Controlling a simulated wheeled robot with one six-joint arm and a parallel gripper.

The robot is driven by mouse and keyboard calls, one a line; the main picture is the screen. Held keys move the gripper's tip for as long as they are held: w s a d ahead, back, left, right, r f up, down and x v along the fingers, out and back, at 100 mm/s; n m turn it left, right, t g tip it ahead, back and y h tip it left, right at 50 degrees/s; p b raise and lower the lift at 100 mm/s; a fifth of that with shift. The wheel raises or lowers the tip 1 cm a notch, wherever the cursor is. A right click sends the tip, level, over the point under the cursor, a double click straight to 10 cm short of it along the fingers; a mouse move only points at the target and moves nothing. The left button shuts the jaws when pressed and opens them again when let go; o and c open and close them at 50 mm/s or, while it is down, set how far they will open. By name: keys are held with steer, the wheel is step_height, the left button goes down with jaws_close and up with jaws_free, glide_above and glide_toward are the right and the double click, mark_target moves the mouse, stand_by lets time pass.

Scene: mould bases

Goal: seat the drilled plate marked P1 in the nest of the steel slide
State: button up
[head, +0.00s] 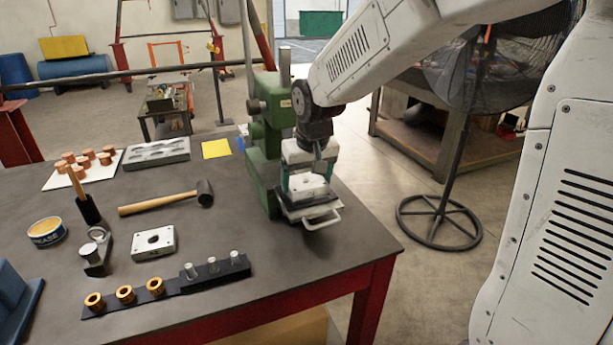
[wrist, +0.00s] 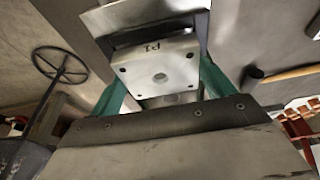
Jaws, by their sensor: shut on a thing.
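The drilled plate marked P1 (wrist: 158,66) is a pale metal block with a centre hole and small corner holes. It is between the teal fingers of my gripper (wrist: 163,82), which is shut on it. In the head view, my gripper (head: 307,184) is at the front of the green press, with the plate (head: 311,190) over the steel slide (head: 306,212). The slide has a pale loop handle at its front. In the wrist view, part of the slide (wrist: 140,17) shows beyond the plate. The nest is hidden; I cannot tell whether the plate touches it.
The green arbor press (head: 262,150) stands close behind my gripper. A mallet (head: 165,200), another drilled plate (head: 153,243) and a dark strip with copper-coloured bushings and pins (head: 170,287) lie to the left. The table's right edge is close to the slide.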

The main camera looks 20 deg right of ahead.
steer(key=shift+f, duration=0.45)
steer(key=o, duration=1.2)
steer(key=shift+c, duration=0.2)
steer(key=shift+s, duration=0.1)
steer(key=v, duration=0.8)
steer(key=shift+s+f, duration=0.2)
steer(key=shift+f, duration=0.05)
steer(key=s+d+g, duration=0.1)
steer(key=s+d, duration=0.2)
steer(key=s, duration=2.3)
steer(key=shift+s+g, duration=0.4)
